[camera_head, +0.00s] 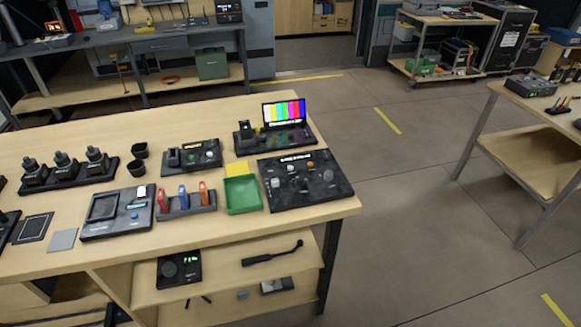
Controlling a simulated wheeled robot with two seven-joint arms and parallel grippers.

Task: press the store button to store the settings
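A wooden workbench (235,110) carries several dark devices; neither of my grippers is in view. A black control panel (333,190) with knobs, light buttons and a small lit display lies at the right end of the bench. Behind it stands a device with a colour-bar screen (284,112). A smaller box (208,161) with a lit strip and a pale knob lies to the left. A grey-black box (97,229) with a blue button (135,216) lies nearer the front. The labels are too small to read, so I cannot tell which button is the store button.
A green tray (242,207), a rack of red, blue and orange items (186,211), two black cups (138,150) and a row of black units (65,178) crowd the bench. A lower shelf (225,285) holds devices. The floor (400,220) is open to the right, before another table (515,150).

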